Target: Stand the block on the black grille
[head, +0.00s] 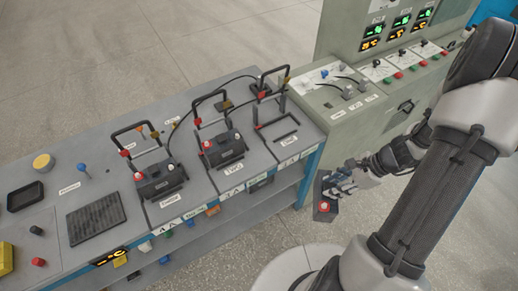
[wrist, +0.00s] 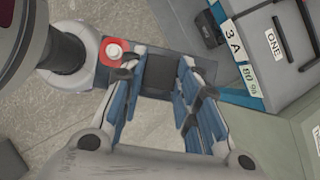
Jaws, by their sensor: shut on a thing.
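My gripper (head: 340,184) is shut on a dark grey block (head: 324,213) with a red and white cap at one end. It holds the block in the air off the right front of the bench, over the floor. In the wrist view the block (wrist: 160,72) lies across between the blue-padded fingers of my gripper (wrist: 156,82), its red end at the left. The black grille (head: 97,218) is a dark ribbed rectangle on the left part of the bench top, far left of my gripper, with nothing on it.
Two similar dark blocks (head: 160,181) (head: 222,149) sit in bays with upright black handles. A third handled bay (head: 278,128) looks empty. A black tray (head: 25,196), blue-topped lever (head: 82,169) and yellow knob (head: 43,162) stand near the grille. A control cabinet (head: 370,45) rises behind.

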